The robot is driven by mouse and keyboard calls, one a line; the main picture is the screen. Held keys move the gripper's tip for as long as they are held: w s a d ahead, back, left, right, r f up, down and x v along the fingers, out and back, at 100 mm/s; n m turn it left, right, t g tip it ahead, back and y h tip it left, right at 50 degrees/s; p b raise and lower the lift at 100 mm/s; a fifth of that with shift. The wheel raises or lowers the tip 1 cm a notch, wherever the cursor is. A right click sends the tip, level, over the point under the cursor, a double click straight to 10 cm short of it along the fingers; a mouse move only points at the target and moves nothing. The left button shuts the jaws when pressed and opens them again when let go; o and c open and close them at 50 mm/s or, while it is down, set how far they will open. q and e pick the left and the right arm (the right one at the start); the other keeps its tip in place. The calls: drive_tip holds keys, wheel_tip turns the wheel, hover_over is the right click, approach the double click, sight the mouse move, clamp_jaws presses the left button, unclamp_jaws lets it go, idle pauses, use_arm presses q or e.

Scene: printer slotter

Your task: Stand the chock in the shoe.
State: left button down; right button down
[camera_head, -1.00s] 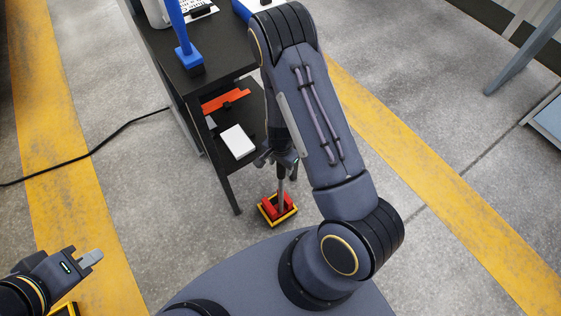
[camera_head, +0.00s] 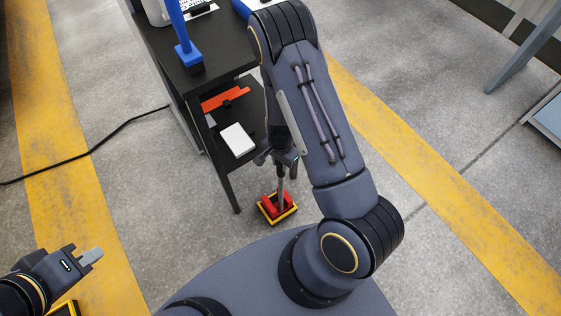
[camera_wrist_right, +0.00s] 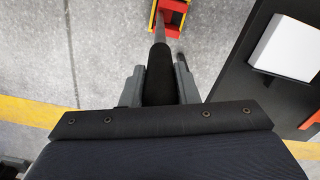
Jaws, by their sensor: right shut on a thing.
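My right gripper (camera_head: 283,158) is shut on a long tool with a black grip (camera_wrist_right: 160,72) and a grey rod (camera_head: 281,190), which I take to be the chock. It stands close to upright. Its lower end reaches a red and yellow piece on the floor, which I take to be the shoe (camera_head: 265,201); this also shows at the top of the right wrist view (camera_wrist_right: 172,5). The rod's tip is hidden among the red parts, so I cannot tell whether it is seated. My left gripper (camera_head: 92,257) is at lower left, away from the tool; its finger gap is unclear.
A black shelf unit (camera_head: 227,80) stands close beside the tool, with a white box (camera_head: 237,140) and an orange item (camera_head: 225,98) on its lower shelf. A yellow-edged black thing (camera_head: 66,309) lies at the bottom left. Open floor is left of the shelf unit.

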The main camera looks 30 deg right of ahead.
idle(0.7)
drive_tip(key=c, duration=1.7)
unclamp_jaws()
drive_tip(key=shift+c, duration=1.2)
drive_tip(key=shift+o, duration=1.3)
drive_tip(key=shift+w+r, duration=0.1)
drive_tip(key=shift+r, duration=0.05)
clamp_jaws()
